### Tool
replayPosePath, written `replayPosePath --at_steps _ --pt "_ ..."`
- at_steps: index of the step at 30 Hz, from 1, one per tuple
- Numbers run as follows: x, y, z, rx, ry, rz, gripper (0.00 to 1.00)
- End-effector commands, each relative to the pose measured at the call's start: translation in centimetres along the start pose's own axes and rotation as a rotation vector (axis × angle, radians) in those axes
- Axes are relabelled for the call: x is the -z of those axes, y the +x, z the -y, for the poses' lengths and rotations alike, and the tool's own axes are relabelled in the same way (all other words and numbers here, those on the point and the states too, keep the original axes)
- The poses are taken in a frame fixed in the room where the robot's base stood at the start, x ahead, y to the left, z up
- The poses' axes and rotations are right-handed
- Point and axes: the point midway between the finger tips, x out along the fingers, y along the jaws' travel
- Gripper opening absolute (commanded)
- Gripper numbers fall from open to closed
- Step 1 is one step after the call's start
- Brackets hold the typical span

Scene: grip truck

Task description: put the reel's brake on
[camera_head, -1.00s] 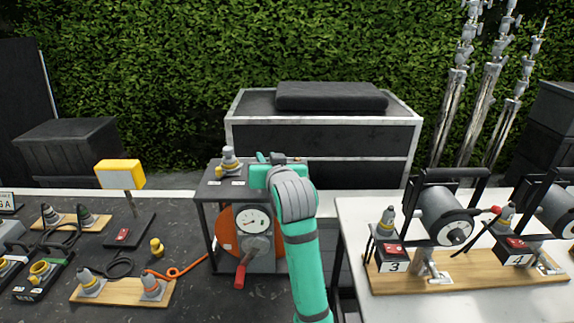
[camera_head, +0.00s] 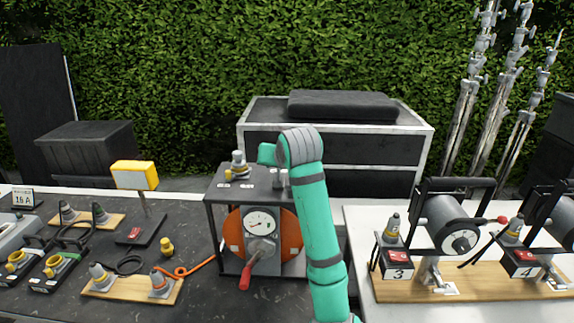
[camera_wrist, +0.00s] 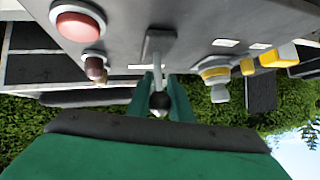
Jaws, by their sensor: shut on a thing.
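The orange cable reel (camera_head: 290,230) stands in a dark frame (camera_head: 212,225) on the left table, with a round dial and a red-handled crank (camera_head: 245,278) on its front. In the wrist view a grey lever (camera_wrist: 158,48) rises from a slot in the frame's top panel (camera_wrist: 120,48) and ends in a small ball. My gripper (camera_wrist: 160,92) is shut on this lever near its ball end. In the head view my wrist is above the frame's top and my arm covers part of the reel's right side; my fingertips are hidden there.
A grey connector with a yellow part (camera_head: 238,165) stands on the frame's top, left of my gripper. A red button (camera_wrist: 78,20) and a dark red knob (camera_wrist: 95,68) are also near the lever. Numbered small reels (camera_head: 448,222) stand on the white table at right.

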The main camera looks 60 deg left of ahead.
Motion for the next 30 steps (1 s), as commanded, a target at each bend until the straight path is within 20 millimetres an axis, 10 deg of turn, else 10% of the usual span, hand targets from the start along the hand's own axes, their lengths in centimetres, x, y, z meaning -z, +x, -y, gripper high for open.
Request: replayPosePath --at_steps 12,15,30 --pt "-0.1 0.2 0.4 0.004 -0.003 0.007 0.00" --pt "-0.1 0.2 0.4 0.004 -0.003 0.007 0.38" --pt "0.1 -1.7 0.3 0.004 -0.003 0.003 0.38"
